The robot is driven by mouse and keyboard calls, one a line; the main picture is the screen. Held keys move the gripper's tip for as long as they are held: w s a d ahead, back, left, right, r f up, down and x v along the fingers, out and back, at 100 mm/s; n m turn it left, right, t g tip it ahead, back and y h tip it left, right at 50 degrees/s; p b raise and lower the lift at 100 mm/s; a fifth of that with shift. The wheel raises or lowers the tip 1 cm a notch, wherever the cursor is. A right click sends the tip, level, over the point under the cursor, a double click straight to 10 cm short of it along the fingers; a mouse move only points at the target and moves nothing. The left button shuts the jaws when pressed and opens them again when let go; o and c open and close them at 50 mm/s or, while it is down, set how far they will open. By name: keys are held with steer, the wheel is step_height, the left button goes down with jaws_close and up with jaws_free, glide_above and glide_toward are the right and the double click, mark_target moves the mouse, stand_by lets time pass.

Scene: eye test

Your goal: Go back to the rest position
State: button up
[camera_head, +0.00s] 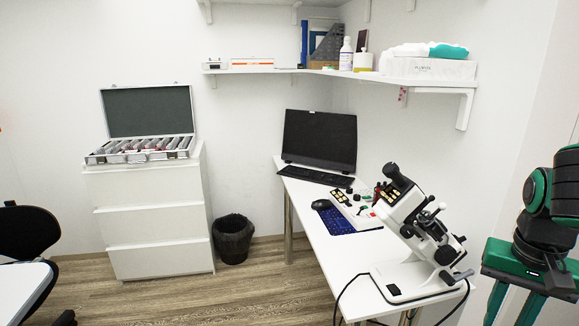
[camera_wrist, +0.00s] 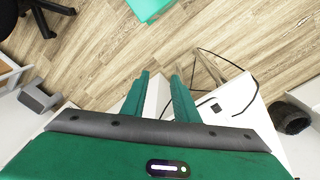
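My gripper (camera_head: 514,308) is at the right edge of the head view, to the right of the white desk and the microscope. Its two green fingers point down and are cut off by the bottom of the picture. In the wrist view my gripper (camera_wrist: 160,78) shows its two fingers apart with a clear gap and nothing between them. Floor and part of a white surface show beyond the fingers. My green and black arm links show at the right of the head view.
The white desk (camera_head: 345,262) bears a microscope (camera_head: 415,225), a monitor (camera_head: 320,140) and a keyboard (camera_head: 315,175). A loose cable hangs at its near edge. A drawer cabinet (camera_head: 155,225) and a black bin (camera_head: 232,240) stand further back. A black chair (camera_head: 25,232) is at left. Open floor lies between.

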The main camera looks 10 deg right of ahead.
steer(key=s+a+n, duration=0.1)
steer(key=s+a+f+n+y, duration=0.1)
steer(key=shift+s+a, duration=0.15)
steer(key=shift+s, duration=0.25)
steer(key=shift+w+f, duration=0.25)
steer(key=shift+w, duration=0.35)
steer(key=shift+s, duration=0.1)
